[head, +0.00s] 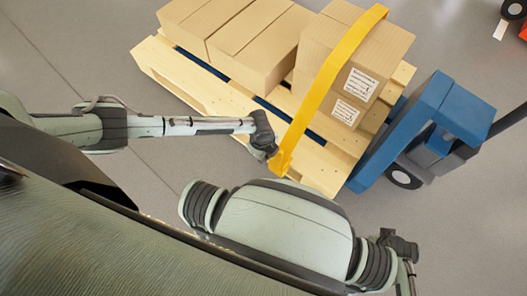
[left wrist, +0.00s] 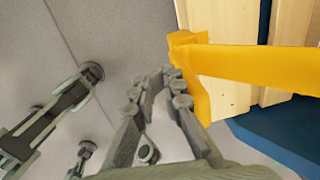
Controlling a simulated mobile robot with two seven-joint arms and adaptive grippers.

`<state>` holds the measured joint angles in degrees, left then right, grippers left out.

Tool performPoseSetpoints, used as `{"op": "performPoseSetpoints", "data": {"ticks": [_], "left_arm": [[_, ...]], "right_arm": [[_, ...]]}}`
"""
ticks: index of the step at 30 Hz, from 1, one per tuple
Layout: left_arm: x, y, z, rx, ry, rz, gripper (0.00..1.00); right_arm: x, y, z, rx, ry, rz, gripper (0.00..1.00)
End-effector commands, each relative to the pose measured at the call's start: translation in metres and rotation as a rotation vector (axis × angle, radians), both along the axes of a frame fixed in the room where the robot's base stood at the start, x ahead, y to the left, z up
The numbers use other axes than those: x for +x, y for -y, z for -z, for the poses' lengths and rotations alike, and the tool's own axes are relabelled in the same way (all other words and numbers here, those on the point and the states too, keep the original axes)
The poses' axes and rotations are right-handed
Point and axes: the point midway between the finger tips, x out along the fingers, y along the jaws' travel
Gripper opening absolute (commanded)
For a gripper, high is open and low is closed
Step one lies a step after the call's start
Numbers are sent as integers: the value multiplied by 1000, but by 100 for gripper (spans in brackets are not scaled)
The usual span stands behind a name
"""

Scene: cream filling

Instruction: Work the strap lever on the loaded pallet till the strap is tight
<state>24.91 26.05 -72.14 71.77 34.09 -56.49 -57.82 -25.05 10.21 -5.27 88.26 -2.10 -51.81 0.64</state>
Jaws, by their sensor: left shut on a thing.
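A yellow strap (head: 335,70) runs over the cartons on the wooden pallet (head: 205,95) and down its near side. At its lower end is the yellow strap lever (head: 284,161), beside the pallet's near edge. My left gripper (head: 268,152) is at the lever, shut on it. In the left wrist view the fingers (left wrist: 168,82) meet the yellow lever (left wrist: 198,98), and the strap (left wrist: 255,64) leads off to the right. The exact grip is partly hidden by the fingers. Part of my right arm's end (head: 400,246) shows low at the right; its fingers are unclear.
Brown cartons (head: 255,45) stand on the pallet, two with white labels. A blue pallet truck (head: 425,115) with dark wheels stands at the right end of the pallet. Grey floor (head: 60,60) lies clear to the left. An orange object is at the top right edge.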

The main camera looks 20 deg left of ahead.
Motion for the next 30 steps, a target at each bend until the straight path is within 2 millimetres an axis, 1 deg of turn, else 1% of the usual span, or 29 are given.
{"op": "performPoseSetpoints", "data": {"ticks": [1, 9, 10, 15, 16, 25, 28, 30], "left_arm": [[4, 0, -3, -7, 20, -3, 0], [3, 0, -2, -9, 27, -3, 0], [3, 0, -2, -9, 27, -3, 12], [2, 0, -1, -9, 26, -3, 33], [2, 0, -1, -10, 25, -3, 35], [3, 3, -3, -15, 28, -2, 35], [3, 3, -10, -17, 30, -1, 35], [2, 4, -20, -18, 30, 2, 35]], "right_arm": [[0, 0, 0, 0, 0, 0, 40], [0, 0, 0, 0, -1, 0, 40], [0, 0, 0, 0, -1, 0, 40], [0, 0, 0, 0, -1, 0, 40], [0, 0, 0, 0, -1, 0, 40], [0, 0, 0, 0, -1, 0, 40], [0, 0, 0, 0, -1, 0, 40], [0, 0, 0, 0, -1, 0, 40]]}}
